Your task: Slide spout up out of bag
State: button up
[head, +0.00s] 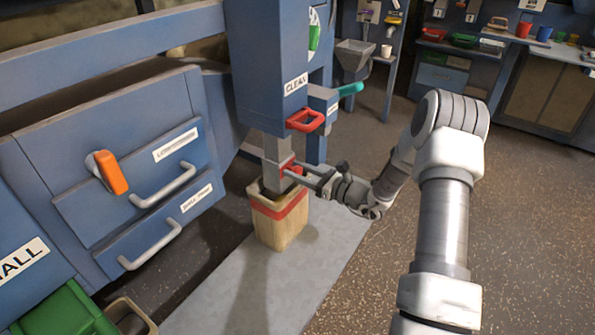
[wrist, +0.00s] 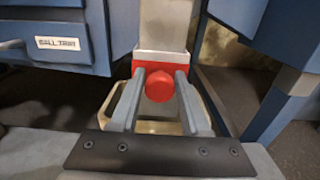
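The spout (head: 271,150) is a pale grey chute below the blue box marked CLEAN. It has a red part with a round red knob (wrist: 160,86) on its front. The spout's lower end reaches down into the mouth of a tan bag (head: 281,230) with a red band, standing upright on the floor slab. The bag's rim (wrist: 128,104) shows behind my fingers in the wrist view. My gripper (head: 292,171) reaches in from the right, just above the bag mouth. Its fingers (wrist: 160,79) sit against both sides of the knob. How deep the spout goes is hidden.
A red handle (head: 306,119) juts out just above my gripper, with a teal handle (head: 350,89) to its right. Blue drawers (head: 150,180) with grey pulls and an orange lever (head: 112,172) stand at left. The floor at right is clear.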

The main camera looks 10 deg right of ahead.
grip_shut()
dwell(1.1)
